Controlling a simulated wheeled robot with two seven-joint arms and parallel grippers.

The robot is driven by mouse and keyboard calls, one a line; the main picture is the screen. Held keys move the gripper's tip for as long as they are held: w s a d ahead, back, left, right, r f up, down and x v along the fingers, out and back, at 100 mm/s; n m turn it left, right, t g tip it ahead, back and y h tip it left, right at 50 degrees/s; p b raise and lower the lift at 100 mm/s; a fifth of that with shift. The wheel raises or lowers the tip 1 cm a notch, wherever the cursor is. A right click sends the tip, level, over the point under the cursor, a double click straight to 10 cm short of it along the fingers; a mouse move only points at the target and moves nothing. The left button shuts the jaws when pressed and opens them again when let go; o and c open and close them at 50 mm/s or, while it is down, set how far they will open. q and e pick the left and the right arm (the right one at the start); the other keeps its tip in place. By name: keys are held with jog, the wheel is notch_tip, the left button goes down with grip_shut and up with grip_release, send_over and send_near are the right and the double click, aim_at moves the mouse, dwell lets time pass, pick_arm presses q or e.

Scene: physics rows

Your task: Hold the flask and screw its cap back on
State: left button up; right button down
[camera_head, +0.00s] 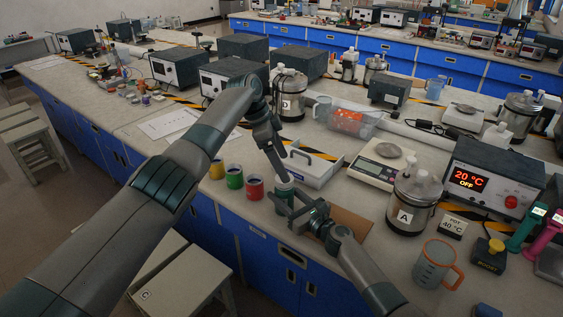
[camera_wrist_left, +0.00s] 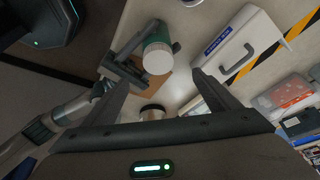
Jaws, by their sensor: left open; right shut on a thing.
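The flask (camera_head: 284,193) is a dark green cylinder standing upright near the front edge of the bench. In the left wrist view the flask (camera_wrist_left: 172,48) shows a round white top (camera_wrist_left: 157,59), which I take to be its cap; how firmly it sits cannot be told. My right gripper (camera_head: 292,212) is shut on the flask's side, reaching in from the lower right. My left gripper (camera_head: 282,178) is above the flask; in its wrist view its two fingers (camera_wrist_left: 165,88) are spread with nothing between them. The left arm hides part of the bench in the head view.
Yellow, green and red canisters (camera_head: 235,177) stand left of the flask. A scale (camera_head: 378,168), silver pot A (camera_head: 408,215) and a clear mug (camera_head: 432,265) stand farther right.

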dwell(0.3)
pick_arm(q)
jog(key=v, duration=1.2)
pick_arm(e)
jog(key=c, duration=0.8)
grip_release()
pick_arm(q)
jog(key=shift+d, duration=0.1)
pick_arm(e)
jog(key=shift+s+d, duration=0.1)
jog(key=shift+s+d, duration=0.45)
jog(key=shift+s, duration=0.05)
pick_arm(q)
jog(key=shift+r+p, duration=0.4)
jog(key=shift+r, duration=0.05)
pick_arm(e)
jog(key=v, duration=1.5)
jog(key=shift+s+d, duration=0.2)
jog(key=shift+s, duration=0.15)
